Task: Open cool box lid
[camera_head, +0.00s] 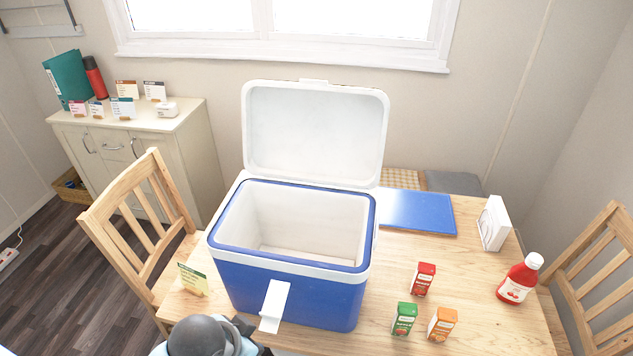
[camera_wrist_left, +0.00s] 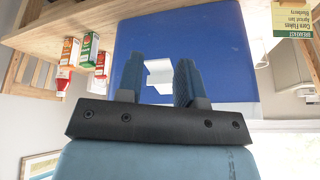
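The blue and white cool box (camera_head: 310,301) stands on the table with its white interior empty. Its lid (camera_head: 315,135) is open and stands upright at the back of the box. A white latch flap (camera_head: 275,303) sticks out from the front. In the left wrist view the blue front wall (camera_wrist_left: 225,60) fills the middle, with the white latch (camera_wrist_left: 159,73) seen between the fingers. My left gripper (camera_wrist_left: 160,62) is open and empty in front of the box; in the head view my arm mostly hides it at the bottom. My right gripper is not in view.
Right of the box are three small cartons (camera_head: 404,318), a red bottle (camera_head: 518,280), a white holder (camera_head: 494,223) and a blue board (camera_head: 418,212). A small card (camera_head: 193,279) stands left of it. Wooden chairs (camera_head: 142,225) flank the table.

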